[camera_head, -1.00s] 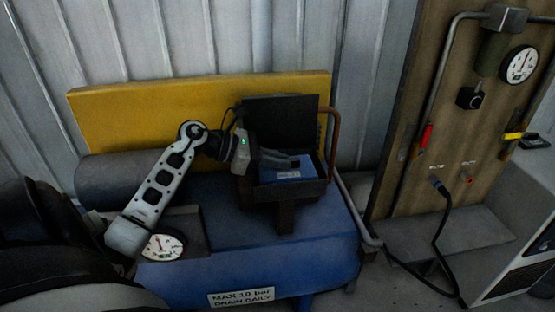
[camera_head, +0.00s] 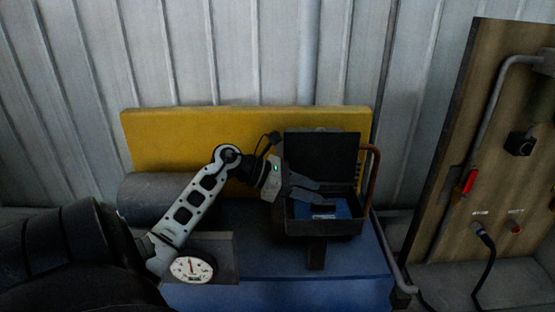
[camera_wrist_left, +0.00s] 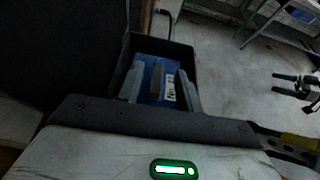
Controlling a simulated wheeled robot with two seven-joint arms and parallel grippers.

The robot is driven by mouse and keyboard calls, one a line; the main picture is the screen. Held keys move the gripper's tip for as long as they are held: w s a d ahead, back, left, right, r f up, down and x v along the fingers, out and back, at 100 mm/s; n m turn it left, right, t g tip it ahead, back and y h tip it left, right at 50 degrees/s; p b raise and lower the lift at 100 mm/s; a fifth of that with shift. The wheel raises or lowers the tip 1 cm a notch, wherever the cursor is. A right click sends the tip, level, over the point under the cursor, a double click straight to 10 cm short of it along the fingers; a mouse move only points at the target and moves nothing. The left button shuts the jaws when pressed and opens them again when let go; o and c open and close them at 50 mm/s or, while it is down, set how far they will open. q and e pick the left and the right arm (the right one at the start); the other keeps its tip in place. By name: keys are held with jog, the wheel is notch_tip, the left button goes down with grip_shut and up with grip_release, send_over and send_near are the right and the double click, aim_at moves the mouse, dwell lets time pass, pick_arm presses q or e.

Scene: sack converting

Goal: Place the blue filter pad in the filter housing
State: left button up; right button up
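The blue filter pad (camera_head: 326,209) with a pale label lies inside the filter housing (camera_head: 349,228), a dark open box with its lid raised, on a stand above the blue tank. My left gripper (camera_head: 318,194) reaches into the box from the left, its fingers spread over the pad. In the left wrist view the pad (camera_wrist_left: 154,78) shows between the two grey fingers (camera_wrist_left: 160,88), inside the dark box walls (camera_wrist_left: 185,52). The pad's underside is hidden. My right gripper (camera_wrist_left: 277,87) appears at the right of the left wrist view, empty, fingers apart.
A yellow panel (camera_head: 200,135) stands behind the housing. A copper pipe (camera_head: 373,180) runs close along its right side. A dial gauge (camera_head: 192,268) sits on the blue tank (camera_head: 280,294) at the front. A wooden board (camera_head: 465,150) with fittings stands at the right.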

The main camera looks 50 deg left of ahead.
pick_arm(q)
jog(key=b+v, duration=0.1)
jog(key=v, duration=0.9)
jog(key=shift+s+a, duration=0.1)
jog(key=shift+a, duration=0.05)
